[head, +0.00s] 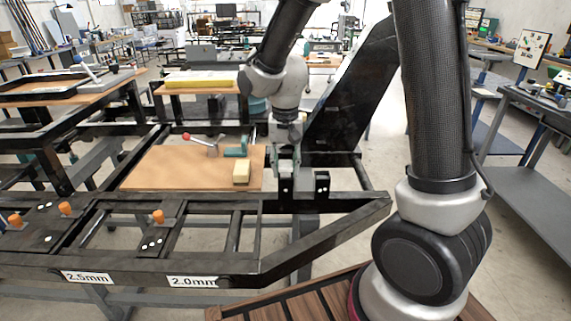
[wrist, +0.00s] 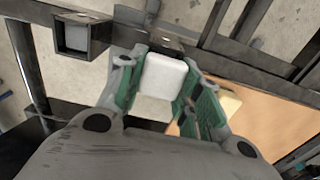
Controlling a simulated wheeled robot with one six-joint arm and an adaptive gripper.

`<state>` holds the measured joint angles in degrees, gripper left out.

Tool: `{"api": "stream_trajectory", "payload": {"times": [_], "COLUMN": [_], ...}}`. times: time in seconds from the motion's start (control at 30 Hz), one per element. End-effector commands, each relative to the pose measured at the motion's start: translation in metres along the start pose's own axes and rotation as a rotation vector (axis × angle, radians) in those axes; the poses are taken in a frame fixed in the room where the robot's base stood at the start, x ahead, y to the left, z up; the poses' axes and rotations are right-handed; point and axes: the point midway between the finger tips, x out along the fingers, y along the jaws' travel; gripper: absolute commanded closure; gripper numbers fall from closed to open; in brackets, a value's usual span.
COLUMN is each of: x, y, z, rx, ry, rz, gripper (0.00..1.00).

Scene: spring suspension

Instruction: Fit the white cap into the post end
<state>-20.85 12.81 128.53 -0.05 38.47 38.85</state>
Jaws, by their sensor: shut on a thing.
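My gripper (head: 286,168) points down over the black frame and is shut on the white cap. In the wrist view the white cap (wrist: 164,76) sits between the green finger pads of my gripper (wrist: 157,88). A square open post end (wrist: 75,38) shows at the upper left of the wrist view, apart from the cap. A second dark part lies just beyond the cap, partly hidden. In the head view a short black post (head: 286,188) stands under my gripper and another post (head: 322,186) stands to its right. I cannot tell whether the cap touches a post.
The black frame (head: 345,212) has rails and gaps around the posts. Orange knobs (head: 66,208) stand at left.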

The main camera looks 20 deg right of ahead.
Motion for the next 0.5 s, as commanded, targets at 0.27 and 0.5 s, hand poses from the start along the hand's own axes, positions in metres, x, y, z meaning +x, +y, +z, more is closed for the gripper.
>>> {"api": "stream_trajectory", "payload": {"times": [0.27, 0.5], "x": [0.0019, -0.0009], "y": [0.0011, 0.0006], "z": [0.0016, 0.0009], "rx": [0.001, 0.001], "ry": [-0.005, -0.003], "rz": [0.003, 0.002], "gripper": [0.41, 0.41]}}
